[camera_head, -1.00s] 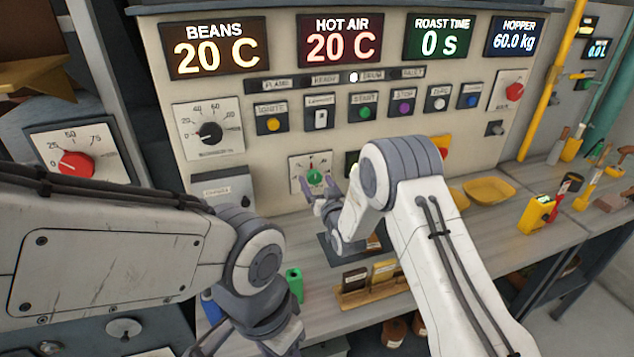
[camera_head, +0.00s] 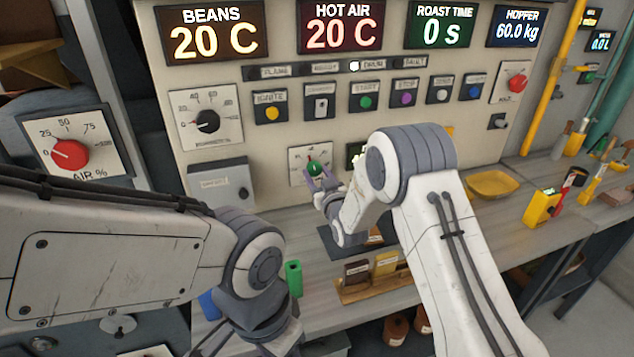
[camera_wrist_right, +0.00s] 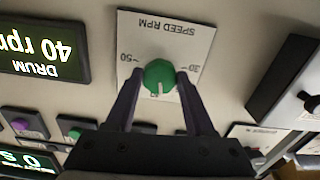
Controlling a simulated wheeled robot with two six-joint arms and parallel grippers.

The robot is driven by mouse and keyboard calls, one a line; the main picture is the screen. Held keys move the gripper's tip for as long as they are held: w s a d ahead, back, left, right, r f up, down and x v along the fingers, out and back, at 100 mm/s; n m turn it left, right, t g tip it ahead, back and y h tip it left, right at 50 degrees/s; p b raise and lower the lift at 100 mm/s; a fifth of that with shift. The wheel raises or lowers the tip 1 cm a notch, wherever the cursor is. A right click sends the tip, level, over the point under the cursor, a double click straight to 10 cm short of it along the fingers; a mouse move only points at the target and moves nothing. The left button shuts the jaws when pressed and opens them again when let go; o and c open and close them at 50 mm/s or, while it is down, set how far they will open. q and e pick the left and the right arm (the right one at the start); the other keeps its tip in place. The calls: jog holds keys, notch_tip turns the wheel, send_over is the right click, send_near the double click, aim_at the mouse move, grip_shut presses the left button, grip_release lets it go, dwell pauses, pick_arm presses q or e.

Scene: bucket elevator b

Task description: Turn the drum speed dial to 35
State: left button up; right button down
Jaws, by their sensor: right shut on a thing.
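The drum speed dial is a green knob (camera_head: 316,168) on a white plate on the panel. In the right wrist view, which shows it upside down, the plate (camera_wrist_right: 190,33) reads SPEED RPM, with 50 and 30 marks on either side of the knob (camera_wrist_right: 160,77). My right gripper (camera_head: 318,180) is shut on the knob, one finger on each side. The drum display (camera_wrist_right: 42,48) reads 40 rpm. In the head view my arm partly hides it. My left gripper (camera_head: 225,345) is low at the bottom edge, its fingers mostly hidden or cut off.
A black-knobbed dial (camera_head: 207,121) is above left, and a red air dial (camera_head: 69,154) is at far left. Coloured buttons (camera_head: 366,102) line the panel above. A grey box (camera_head: 222,184) juts out left of the speed dial. A wooden holder (camera_head: 372,283) stands on the bench below.

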jog(key=n+b, duration=0.4)
jog(key=shift+f+b, duration=0.2)
jog(key=shift+b, duration=0.2)
jog(key=shift+d+r+n+b, duration=0.1)
jog(key=shift+r+n+b, duration=0.1)
jog(key=shift+n+b, duration=1.2)
jog(key=shift+c, duration=1.3)
grip_release()
jog(key=b+v, duration=0.2)
jog(key=v, duration=0.8)
jog(key=shift+s, duration=0.2)
jog(key=shift+r, duration=0.1)
